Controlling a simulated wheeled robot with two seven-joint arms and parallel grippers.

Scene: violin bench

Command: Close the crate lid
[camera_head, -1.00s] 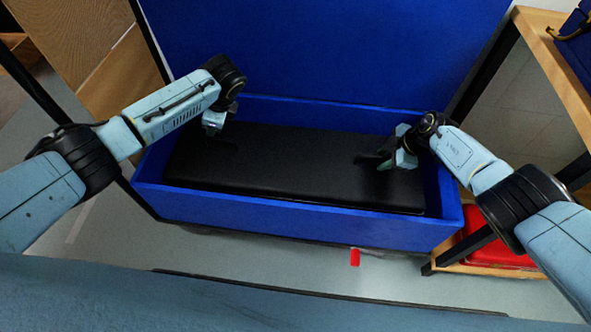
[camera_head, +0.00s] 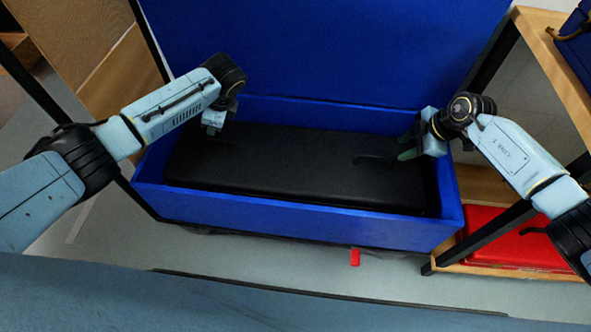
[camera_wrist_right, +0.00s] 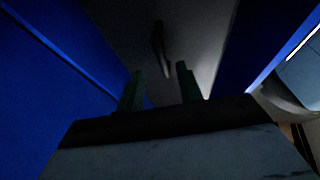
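The blue crate (camera_head: 300,222) stands in front of me. Its blue lid (camera_head: 330,50) is raised upright along the back edge. A black case (camera_head: 290,170) lies flat inside the crate, with a dark handle (camera_head: 375,157) on its top. My right gripper (camera_head: 406,154) is over the right end of the case, apart from the handle. In the right wrist view its fingers (camera_wrist_right: 162,88) are apart with nothing between them. My left gripper (camera_head: 210,129) is over the case's back left corner. Its fingers are too hidden to read. Neither gripper touches the lid.
A wooden shelf (camera_head: 548,35) with dark legs stands at the right, with a red case (camera_head: 500,240) on its lower board. A small red object (camera_head: 355,257) is below the crate's front edge. Wooden panels (camera_head: 75,35) stand at the left.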

